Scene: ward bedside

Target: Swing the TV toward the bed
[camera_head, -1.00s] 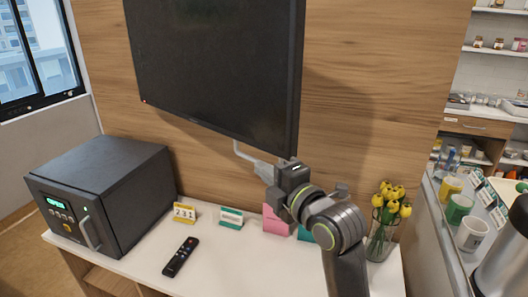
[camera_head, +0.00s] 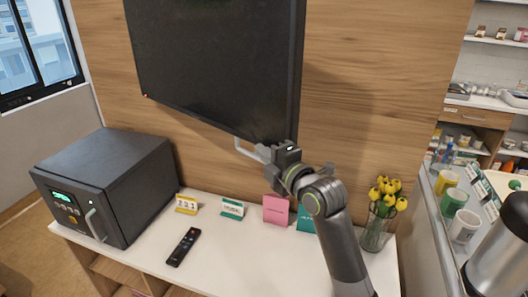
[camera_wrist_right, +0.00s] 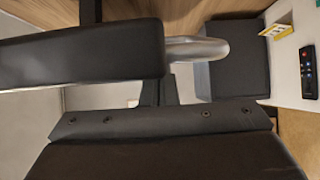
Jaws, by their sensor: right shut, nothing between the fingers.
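The TV (camera_head: 215,65) is a large dark flat screen in front of the wood panel, its right side edge turned into view. I cannot tell whether the gripper touches the handle. My left gripper is not in view. No bed is in view.
Below the TV, a white counter (camera_head: 140,243) holds a dark safe-like box (camera_head: 105,185), a remote (camera_head: 183,247), small cards including a pink one (camera_head: 276,209), and a vase of yellow flowers (camera_head: 376,235) close to my right arm. Mugs (camera_head: 465,225) stand at the right.

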